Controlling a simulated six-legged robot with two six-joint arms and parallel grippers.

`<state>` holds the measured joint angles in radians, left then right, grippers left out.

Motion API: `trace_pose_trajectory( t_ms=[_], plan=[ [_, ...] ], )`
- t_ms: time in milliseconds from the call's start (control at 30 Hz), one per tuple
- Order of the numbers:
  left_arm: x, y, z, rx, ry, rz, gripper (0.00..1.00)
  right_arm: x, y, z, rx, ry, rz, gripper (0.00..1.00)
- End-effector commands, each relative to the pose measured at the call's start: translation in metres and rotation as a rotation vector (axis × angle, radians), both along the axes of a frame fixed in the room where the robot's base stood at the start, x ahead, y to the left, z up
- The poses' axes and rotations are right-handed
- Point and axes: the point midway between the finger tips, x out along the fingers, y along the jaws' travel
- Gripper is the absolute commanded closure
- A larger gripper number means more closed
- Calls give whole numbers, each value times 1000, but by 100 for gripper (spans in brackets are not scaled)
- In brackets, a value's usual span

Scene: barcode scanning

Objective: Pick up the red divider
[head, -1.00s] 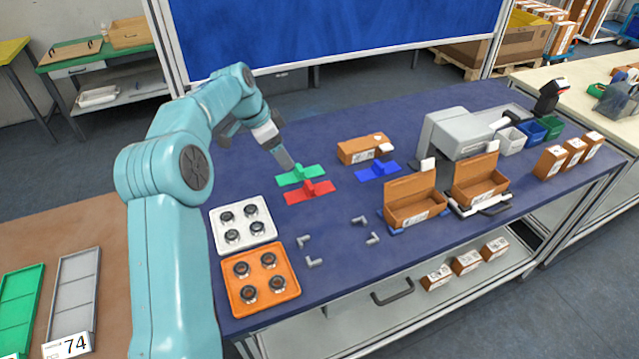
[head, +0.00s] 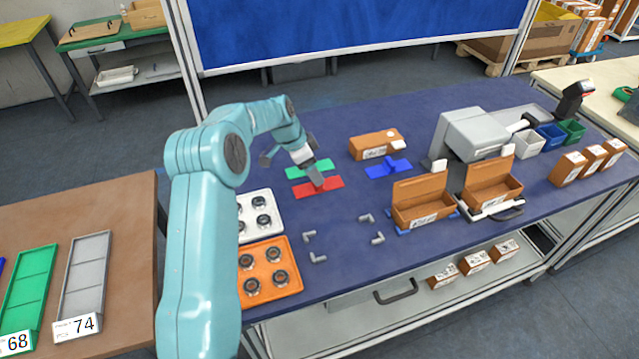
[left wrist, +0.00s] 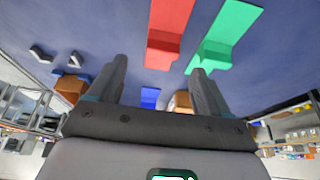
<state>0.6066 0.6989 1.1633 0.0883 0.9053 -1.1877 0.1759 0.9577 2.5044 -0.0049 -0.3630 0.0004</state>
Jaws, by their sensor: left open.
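The red divider (head: 330,184) lies flat on the blue table in front of the green divider (head: 298,172). The right gripper does not show.
A blue divider (head: 385,168) and a closed brown box (head: 376,144) lie to the right. The white tray (head: 278,226) and orange tray (head: 290,285) sit at the front left. Several small grey fittings (head: 310,234) lie in front. Open boxes (head: 420,205) stand further right.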

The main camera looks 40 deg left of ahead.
Motion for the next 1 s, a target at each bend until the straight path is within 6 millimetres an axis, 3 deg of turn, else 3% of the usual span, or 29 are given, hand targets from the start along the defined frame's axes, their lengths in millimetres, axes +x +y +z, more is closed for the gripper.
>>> trace_pose_trajectory(
  t_ms=[167,300,567,667,767,1000],
  plan=[
    [8,-2,-23,-2,4,-2,21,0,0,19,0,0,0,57],
    [16,-5,-42,-1,2,-1,21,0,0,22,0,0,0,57],
    [18,-5,-47,0,1,0,21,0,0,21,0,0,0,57],
    [17,-5,-47,0,1,0,47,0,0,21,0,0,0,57],
    [17,-6,-47,0,1,0,80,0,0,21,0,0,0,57],
    [17,-6,-48,-1,3,-1,81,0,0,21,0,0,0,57]
  ],
)
